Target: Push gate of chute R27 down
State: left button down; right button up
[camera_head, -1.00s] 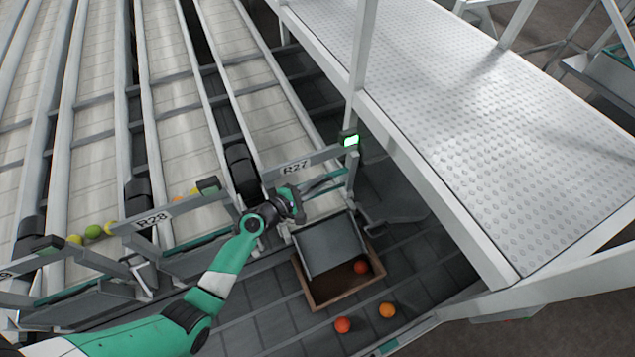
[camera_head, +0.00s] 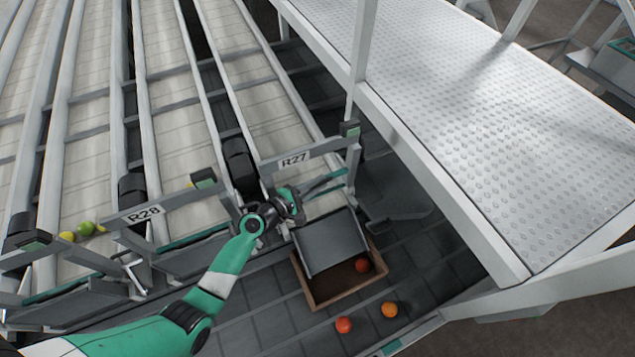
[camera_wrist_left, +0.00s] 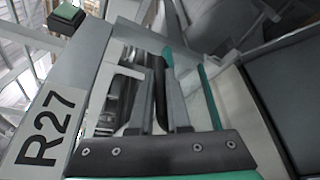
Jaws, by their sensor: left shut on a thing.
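The R27 sign (camera_head: 294,161) is on the crossbar of the right-hand chute in the head view; the sign also shows in the left wrist view (camera_wrist_left: 48,128). Under that crossbar is the chute's teal-edged gate (camera_head: 325,181). My left gripper (camera_head: 294,203) is at the left part of this gate, below the sign. In the left wrist view my gripper (camera_wrist_left: 160,95) has its fingers close together around a dark upright piece, apparently the gate's handle, which they partly hide. My right gripper is out of view.
A grey sloped plate (camera_head: 330,243) leads from the chute into a brown crate (camera_head: 318,300) holding a red tomato (camera_head: 362,265). A red tomato (camera_head: 344,325) and an orange one (camera_head: 390,309) lie outside. Chute R28 (camera_head: 143,213) is to the left, a raised walkway (camera_head: 460,140) to the right.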

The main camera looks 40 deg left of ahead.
pick_arm(q)
notch_tip(320, 180, down, 6)
jog(key=b, duration=0.3)
jog(key=shift+s+r, duration=0.1)
jog(key=shift+r, duration=0.1)
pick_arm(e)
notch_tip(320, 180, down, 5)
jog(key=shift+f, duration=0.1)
pick_arm(q)
jog(key=c, duration=0.9)
grip_release()
jog(key=shift+r, duration=0.1)
